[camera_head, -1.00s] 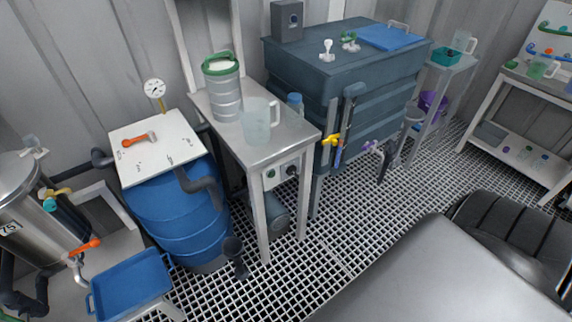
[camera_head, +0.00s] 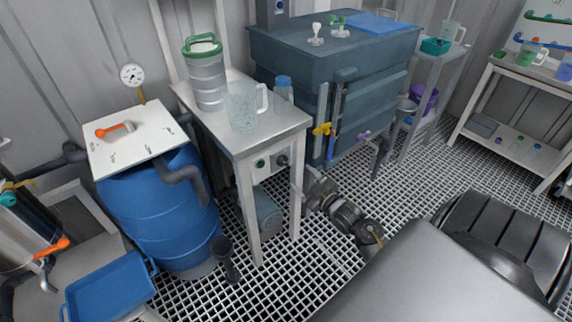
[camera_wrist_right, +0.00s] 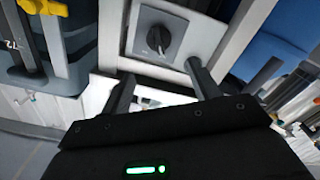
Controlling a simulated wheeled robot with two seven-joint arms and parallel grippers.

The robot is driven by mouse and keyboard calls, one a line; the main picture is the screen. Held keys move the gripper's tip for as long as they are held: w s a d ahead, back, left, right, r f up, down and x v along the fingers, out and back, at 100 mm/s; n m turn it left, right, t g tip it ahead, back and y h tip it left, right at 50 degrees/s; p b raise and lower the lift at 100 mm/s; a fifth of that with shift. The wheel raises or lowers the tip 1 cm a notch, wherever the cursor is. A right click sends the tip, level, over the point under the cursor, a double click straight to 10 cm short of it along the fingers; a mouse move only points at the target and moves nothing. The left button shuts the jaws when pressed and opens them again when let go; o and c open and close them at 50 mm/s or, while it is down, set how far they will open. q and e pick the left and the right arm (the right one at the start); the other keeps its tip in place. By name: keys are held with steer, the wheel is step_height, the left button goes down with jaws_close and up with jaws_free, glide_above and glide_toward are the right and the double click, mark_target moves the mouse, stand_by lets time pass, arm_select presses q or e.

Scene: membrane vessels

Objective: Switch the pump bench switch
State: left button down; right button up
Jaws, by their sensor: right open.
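The pump bench switch is a black rotary knob on a grey plate, set in a light box under the metal bench. It shows in the head view (camera_head: 282,160) and, closer, in the right wrist view (camera_wrist_right: 158,39). My right gripper (camera_head: 303,186) is in front of the bench's right front leg, close to the switch box. In the right wrist view my two fingers (camera_wrist_right: 159,73) are spread and empty, with the knob ahead between them and apart from both. My left gripper is not in view.
The bench (camera_head: 238,142) carries a clear jug (camera_head: 243,108) and a metal canister (camera_head: 207,82). A blue barrel (camera_head: 165,220) stands left. The dark tank (camera_head: 350,75) has a yellow valve handle (camera_head: 322,129) close to my right arm. A pump (camera_head: 262,212) sits below the bench.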

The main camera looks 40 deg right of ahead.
mark_target(284, 162)
steer(key=w, duration=0.9)
steer(key=shift+w+d, duration=0.1)
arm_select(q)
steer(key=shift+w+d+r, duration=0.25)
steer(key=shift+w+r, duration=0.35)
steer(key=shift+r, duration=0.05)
arm_select(e)
steer(key=shift+w+f, duration=0.1)
steer(key=shift+w, duration=0.1)
